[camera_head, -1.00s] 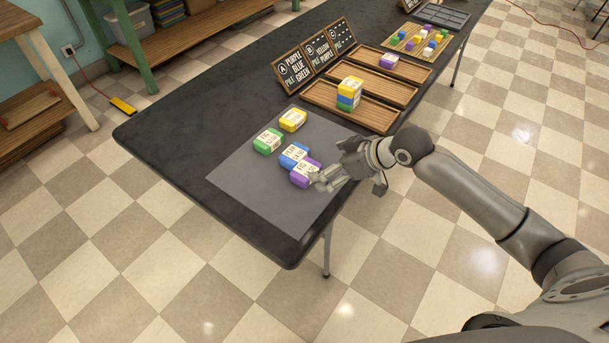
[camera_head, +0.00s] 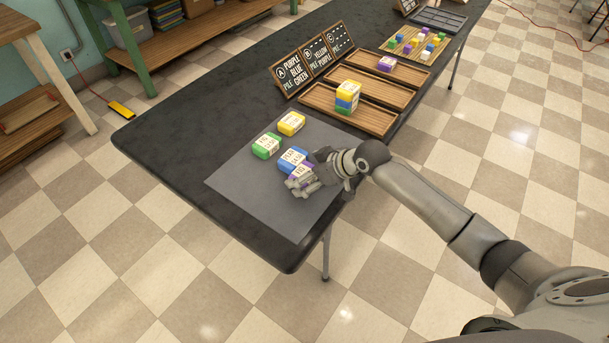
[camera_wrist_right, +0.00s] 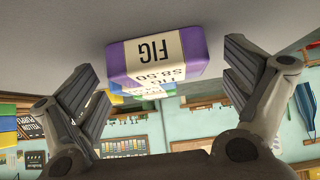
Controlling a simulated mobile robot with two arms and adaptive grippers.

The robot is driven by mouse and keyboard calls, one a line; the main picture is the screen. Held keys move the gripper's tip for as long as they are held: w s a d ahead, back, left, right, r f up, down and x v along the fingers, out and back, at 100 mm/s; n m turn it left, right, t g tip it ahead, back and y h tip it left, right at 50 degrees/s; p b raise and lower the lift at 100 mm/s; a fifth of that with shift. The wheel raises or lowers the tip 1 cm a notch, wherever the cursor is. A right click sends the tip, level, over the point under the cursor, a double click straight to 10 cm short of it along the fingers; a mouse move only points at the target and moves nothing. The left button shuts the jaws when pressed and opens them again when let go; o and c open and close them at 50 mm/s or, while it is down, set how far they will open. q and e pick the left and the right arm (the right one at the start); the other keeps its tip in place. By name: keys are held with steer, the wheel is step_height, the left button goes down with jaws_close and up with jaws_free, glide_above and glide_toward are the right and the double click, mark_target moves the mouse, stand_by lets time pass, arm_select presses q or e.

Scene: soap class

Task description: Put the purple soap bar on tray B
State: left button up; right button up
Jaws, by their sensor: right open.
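The purple soap bar (camera_wrist_right: 155,55), labelled FIG, sits on the grey mat (camera_head: 270,205). In the wrist view the right gripper (camera_wrist_right: 165,90) is open, with a finger on each side of the bar and a visible gap at both sides. My left gripper is not in view.
Blue (camera_head: 293,158), green (camera_head: 266,145) and yellow (camera_head: 291,123) bars lie on the mat nearby. A yellow, blue and green stack (camera_head: 347,100) stands on the nearest tray (camera_head: 375,121). A purple-sided bar (camera_head: 387,63) lies on the far tray (camera_head: 410,77).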

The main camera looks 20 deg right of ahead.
steer(key=c, duration=1.3)
steer(key=shift+o, duration=0.2)
steer(key=shift+r, duration=0.15)
steer(key=shift+r, duration=0.65)
steer(key=s+a+r, duration=0.3)
steer(key=s+r, duration=0.8)
steer(key=s, duration=0.3)
steer(key=d+r+m+t+h, duration=0.2)
steer(key=d+r+m+h, duration=0.2)
steer(key=m, duration=0.3)
steer(key=shift+w+d+r+m+h+p, duration=0.2)
steer(key=shift+d+r+m+h+p, duration=0.2)
steer(key=shift+r+h, duration=0.35)
